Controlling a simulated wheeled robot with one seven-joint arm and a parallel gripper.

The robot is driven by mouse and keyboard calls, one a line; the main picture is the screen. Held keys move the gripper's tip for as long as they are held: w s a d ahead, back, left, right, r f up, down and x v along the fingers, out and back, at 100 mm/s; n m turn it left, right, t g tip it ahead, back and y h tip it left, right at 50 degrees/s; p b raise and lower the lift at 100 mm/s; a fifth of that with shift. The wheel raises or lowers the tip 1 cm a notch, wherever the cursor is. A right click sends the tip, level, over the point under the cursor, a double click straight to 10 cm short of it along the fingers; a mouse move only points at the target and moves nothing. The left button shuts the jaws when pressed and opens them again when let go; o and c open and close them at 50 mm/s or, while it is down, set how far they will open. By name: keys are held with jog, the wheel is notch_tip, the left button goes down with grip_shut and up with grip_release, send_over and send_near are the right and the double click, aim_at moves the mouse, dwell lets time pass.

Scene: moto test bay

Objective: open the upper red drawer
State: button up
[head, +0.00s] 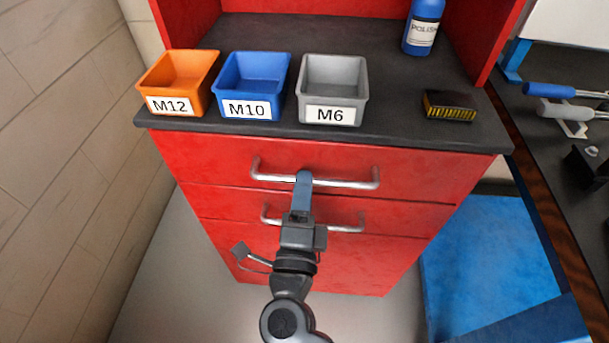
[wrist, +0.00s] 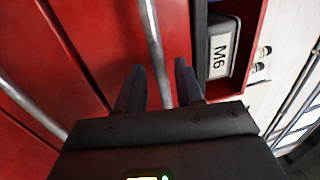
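The upper red drawer (head: 420,178) is under the dark worktop and looks shut, its front flush with the cabinet. Its silver bar handle (head: 345,184) runs across the front. My gripper (head: 303,176) is at the middle of this handle. In the wrist view the handle bar (wrist: 153,45) passes between the two fingers of my gripper (wrist: 162,82). The fingers are apart, with a visible gap on each side of the bar. In the head view the fingers overlap and hide part of the handle.
A second drawer with its own handle (head: 346,229) is just below, partly behind my arm. Orange (head: 153,84), blue (head: 227,82) and grey (head: 310,88) bins, a brush (head: 449,105) and a polish bottle (head: 417,35) stand on the worktop (head: 390,125). A wall is at left.

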jog(key=shift+w+r, duration=0.25)
jog(key=shift+w, duration=0.9)
jog(key=shift+d, duration=0.1)
grip_shut()
